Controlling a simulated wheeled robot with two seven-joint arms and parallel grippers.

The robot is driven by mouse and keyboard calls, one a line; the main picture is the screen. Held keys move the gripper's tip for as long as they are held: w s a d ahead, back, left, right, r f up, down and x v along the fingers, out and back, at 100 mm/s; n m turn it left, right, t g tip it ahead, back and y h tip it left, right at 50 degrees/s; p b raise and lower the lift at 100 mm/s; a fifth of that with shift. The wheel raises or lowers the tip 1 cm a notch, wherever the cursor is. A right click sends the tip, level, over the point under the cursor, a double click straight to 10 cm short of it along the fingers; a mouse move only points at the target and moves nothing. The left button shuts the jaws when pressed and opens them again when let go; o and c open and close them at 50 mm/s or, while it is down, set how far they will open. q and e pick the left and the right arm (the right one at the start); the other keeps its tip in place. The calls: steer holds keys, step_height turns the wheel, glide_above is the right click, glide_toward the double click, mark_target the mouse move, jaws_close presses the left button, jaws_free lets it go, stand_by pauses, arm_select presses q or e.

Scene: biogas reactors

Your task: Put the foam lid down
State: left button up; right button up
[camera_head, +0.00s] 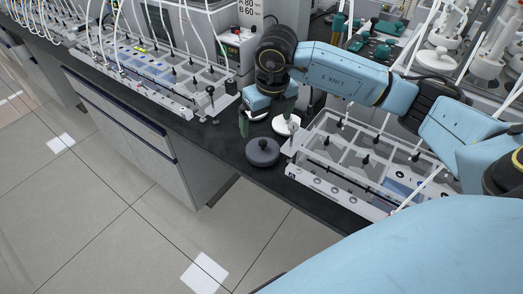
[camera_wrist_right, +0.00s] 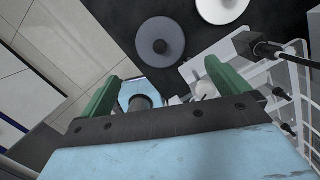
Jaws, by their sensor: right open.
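Two round knobbed discs lie on the dark bench top: a dark grey lid (camera_head: 262,152) at the bench's front edge and a white lid (camera_head: 287,124) behind it. I cannot tell for sure which is the foam lid. The wrist view shows the grey lid (camera_wrist_right: 160,41) and part of the white lid (camera_wrist_right: 221,8) beyond my fingertips. My right gripper (camera_head: 267,115) is open, its green fingers apart, above the bench near both lids. It also shows in the right wrist view (camera_wrist_right: 163,84), with no lid between its fingers. My left gripper is out of view.
A clear multi-chamber bath (camera_head: 345,180) with stirrers and tubes stands just right of the lids. Another bath (camera_head: 150,75) stands to the left. A control box (camera_head: 237,48) is behind. Dark bench top is bare around the grey lid.

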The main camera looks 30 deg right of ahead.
mark_target(263, 142)
steer(key=f, duration=0.4)
steer(key=w+f, duration=0.1)
steer(key=f, duration=0.1)
steer(key=shift+f, duration=0.15)
steer(key=f, duration=0.2)
steer(key=w+f, duration=0.1)
steer(key=f, duration=0.2)
steer(key=shift+d, duration=0.1)
steer(key=c, duration=0.8)
steer(key=shift+r, duration=0.15)
step_height(263, 142, up, 18)
steer(key=shift+f, duration=0.1)
